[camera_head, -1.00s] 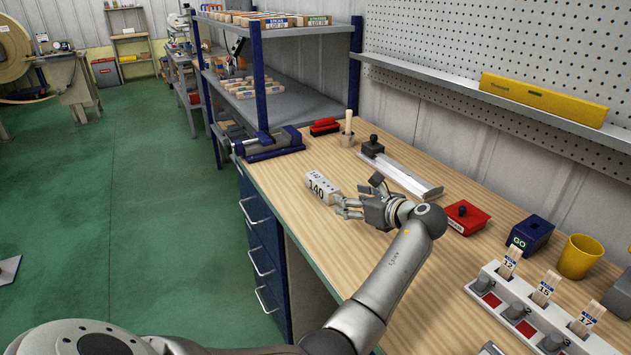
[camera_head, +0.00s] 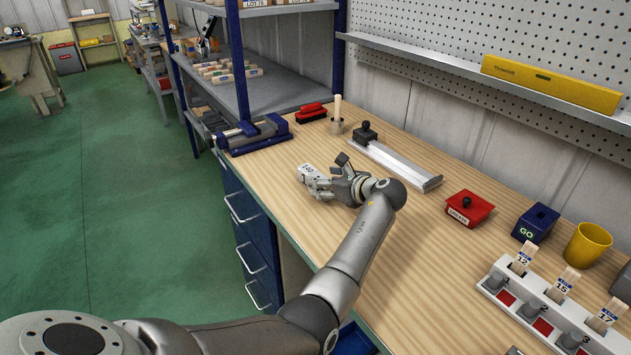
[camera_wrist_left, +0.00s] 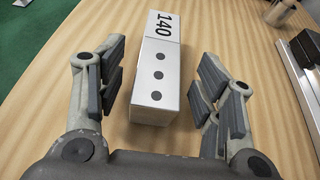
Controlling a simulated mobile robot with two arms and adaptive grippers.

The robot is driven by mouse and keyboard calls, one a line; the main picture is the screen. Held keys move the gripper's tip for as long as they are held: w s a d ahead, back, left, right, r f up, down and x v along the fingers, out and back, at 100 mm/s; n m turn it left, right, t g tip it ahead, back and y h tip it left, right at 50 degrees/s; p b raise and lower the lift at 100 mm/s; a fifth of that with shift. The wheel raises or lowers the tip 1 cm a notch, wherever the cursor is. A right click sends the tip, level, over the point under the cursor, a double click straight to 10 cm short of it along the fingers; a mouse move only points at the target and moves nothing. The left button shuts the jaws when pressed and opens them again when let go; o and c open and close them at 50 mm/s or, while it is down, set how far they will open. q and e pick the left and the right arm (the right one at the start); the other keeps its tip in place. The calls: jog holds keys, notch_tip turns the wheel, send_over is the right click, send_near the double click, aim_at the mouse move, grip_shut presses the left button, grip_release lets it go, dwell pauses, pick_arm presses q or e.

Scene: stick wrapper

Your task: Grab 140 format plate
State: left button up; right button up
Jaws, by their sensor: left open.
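The 140 format plate is a pale block (camera_head: 309,171) marked "140", lying on the wooden workbench (camera_head: 262,185) near its left edge. In the left wrist view the plate (camera_wrist_left: 155,75) shows its 140 label at the far end and three black dots on top. My left gripper (camera_head: 318,184) is open, with its fingers (camera_wrist_left: 160,88) on either side of the plate's near part. Gaps show between the plate and both fingers, wider on the right. In the head view the fingers partly hide the plate. My right gripper is not in view.
A blue vise (camera_head: 252,134) stands beyond the plate. A metal rail with a black knob (camera_head: 395,163) lies to the right. A red block (camera_head: 468,208), blue GO box (camera_head: 535,223), yellow cup (camera_head: 587,243) and white slotted rack (camera_head: 545,310) stand further right.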

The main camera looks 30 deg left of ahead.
aim_at(317, 175)
pick_arm(q)
jog(key=x, duration=0.3)
jog(key=shift+a, duration=0.45)
jog(key=shift+w+a+f, duration=0.15)
jog(key=shift+a, duration=0.05)
jog(key=shift+d, duration=0.1)
jog(key=c, duration=0.6)
grip_shut()
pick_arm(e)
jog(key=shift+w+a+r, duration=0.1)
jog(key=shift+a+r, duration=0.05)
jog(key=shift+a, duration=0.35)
